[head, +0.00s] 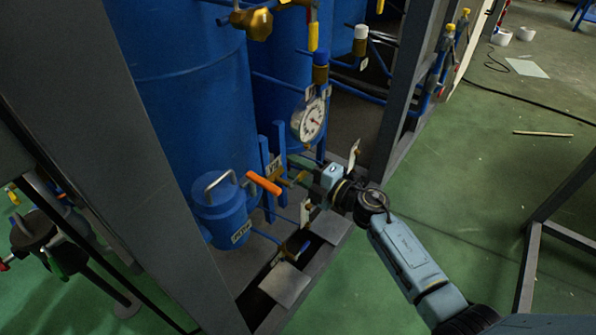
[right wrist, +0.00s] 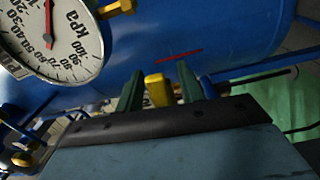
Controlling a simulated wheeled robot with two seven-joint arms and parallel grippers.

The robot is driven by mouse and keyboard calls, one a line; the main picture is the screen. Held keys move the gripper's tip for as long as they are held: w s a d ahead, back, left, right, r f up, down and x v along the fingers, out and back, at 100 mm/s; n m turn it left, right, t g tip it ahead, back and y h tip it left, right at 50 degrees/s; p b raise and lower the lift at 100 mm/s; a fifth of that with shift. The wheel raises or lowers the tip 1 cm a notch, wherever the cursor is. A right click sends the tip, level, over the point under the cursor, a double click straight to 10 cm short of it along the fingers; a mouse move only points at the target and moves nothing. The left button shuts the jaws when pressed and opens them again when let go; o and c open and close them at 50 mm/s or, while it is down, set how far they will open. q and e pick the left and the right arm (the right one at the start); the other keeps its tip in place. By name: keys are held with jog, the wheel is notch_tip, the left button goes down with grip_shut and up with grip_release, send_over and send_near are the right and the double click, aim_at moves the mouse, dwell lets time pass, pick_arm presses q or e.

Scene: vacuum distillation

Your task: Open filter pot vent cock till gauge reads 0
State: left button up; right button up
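The blue filter pot (head: 222,212), with a metal loop handle on its lid, stands at the foot of a large blue tank. Beside it is a cock with an orange lever (head: 263,183) and a small tag. The round white gauge (head: 309,119) is above; it also shows, cropped, in the right wrist view (right wrist: 52,38), marked in kPa, its needle off to one side of the numbers I can read. My right gripper (head: 308,181) is right of the cock. In the right wrist view its green fingers (right wrist: 162,88) stand apart with a yellow piece (right wrist: 157,90) between them; contact is unclear.
A grey steel frame post (head: 395,95) rises behind my right arm, and a wide grey post (head: 120,150) stands at the left. Blue pipes and a blue-handled lower valve (head: 300,250) crowd the area. Green floor (head: 470,190) is open to the right.

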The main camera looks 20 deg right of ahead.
grip_shut()
dwell(0.5)
